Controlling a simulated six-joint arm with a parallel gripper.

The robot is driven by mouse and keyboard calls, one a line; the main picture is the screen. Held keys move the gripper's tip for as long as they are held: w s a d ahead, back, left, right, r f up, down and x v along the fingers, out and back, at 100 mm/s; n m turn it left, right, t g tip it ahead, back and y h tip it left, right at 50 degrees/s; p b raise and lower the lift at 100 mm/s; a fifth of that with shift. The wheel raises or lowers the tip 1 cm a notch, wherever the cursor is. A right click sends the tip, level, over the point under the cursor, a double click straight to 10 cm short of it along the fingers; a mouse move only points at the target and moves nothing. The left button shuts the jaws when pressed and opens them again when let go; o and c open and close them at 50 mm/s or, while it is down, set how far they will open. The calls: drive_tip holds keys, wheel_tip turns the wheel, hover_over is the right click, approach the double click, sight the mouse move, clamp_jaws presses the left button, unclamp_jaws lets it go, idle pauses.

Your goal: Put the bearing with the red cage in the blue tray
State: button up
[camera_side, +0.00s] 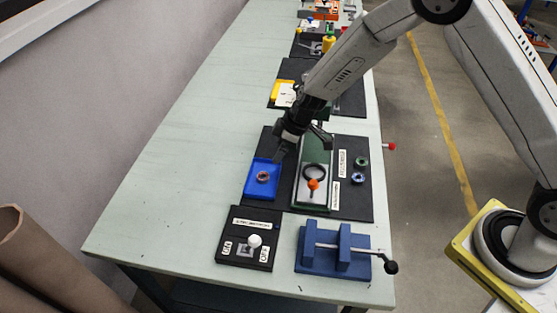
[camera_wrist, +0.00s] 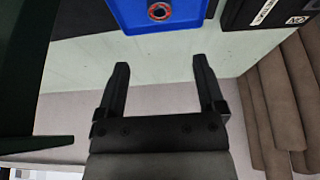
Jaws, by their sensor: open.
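The bearing with the red cage (camera_side: 263,177) lies in the blue tray (camera_side: 251,190), apart from its walls. In the wrist view the bearing (camera_wrist: 159,11) and part of the tray (camera_wrist: 186,17) show at the top edge, beyond my fingertips. My gripper (camera_side: 303,147) is above the work mat, near the far end of the tray. In the wrist view its two fingers (camera_wrist: 161,66) are spread with nothing between them.
A green fixture (camera_side: 314,197) with a black ring and an orange knob stands right of the tray. A green bearing (camera_side: 361,162) and a blue bearing (camera_side: 357,179) lie farther right. A blue vise (camera_side: 335,262) and a black switch panel (camera_side: 236,251) are nearer. The bench left of the tray is clear.

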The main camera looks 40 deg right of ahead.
drive_tip(key=s+d+r+m+h, duration=0.1)
drive_tip(key=s+d+r+m, duration=0.2)
drive_tip(key=s, duration=0.4)
drive_tip(key=s+d+r+m+h, duration=0.1)
drive_tip(key=s+d+r+m, duration=0.2)
drive_tip(key=s, duration=0.5)
drive_tip(key=s+d+r+m+h, duration=0.1)
drive_tip(key=s+d+r+m, duration=0.2)
drive_tip(key=s+d+r, duration=0.2)
drive_tip(key=s, duration=0.2)
drive_tip(key=shift+s+r+g, duration=0.3)
drive_tip(key=shift+s+r, duration=0.05)
drive_tip(key=shift+r, duration=0.05)
